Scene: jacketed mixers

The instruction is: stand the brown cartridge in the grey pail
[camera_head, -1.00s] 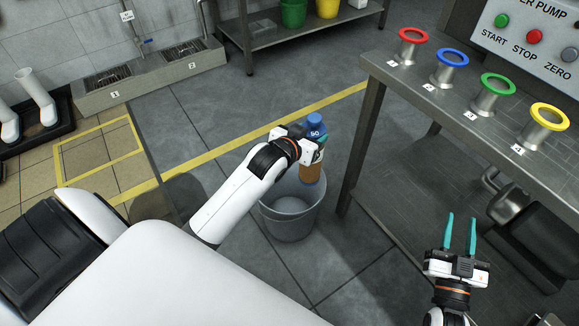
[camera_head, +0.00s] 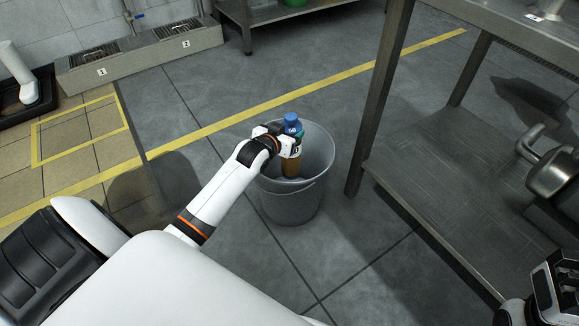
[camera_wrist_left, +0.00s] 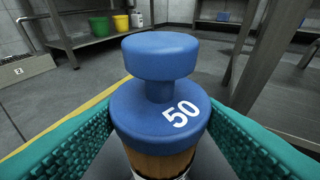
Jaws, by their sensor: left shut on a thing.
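The brown cartridge (camera_head: 291,166) has a blue knobbed top marked 50. It is upright in the head view, with its lower part inside the mouth of the grey pail (camera_head: 290,205). I cannot tell whether its base touches the pail's floor. My left gripper (camera_head: 288,146) is shut on the cartridge at the pail's rim height. In the left wrist view the cartridge (camera_wrist_left: 160,110) stands between the two teal fingers, just below its blue top. My right gripper (camera_head: 552,288) is partly in view at the bottom right, and its fingertips cannot be made out.
A steel table (camera_head: 440,190) with a lower shelf stands right of the pail, its near leg close to the rim. A metal motor-like part (camera_head: 552,170) is at the far right. Grey floor with a yellow line (camera_head: 225,122) lies open behind the pail.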

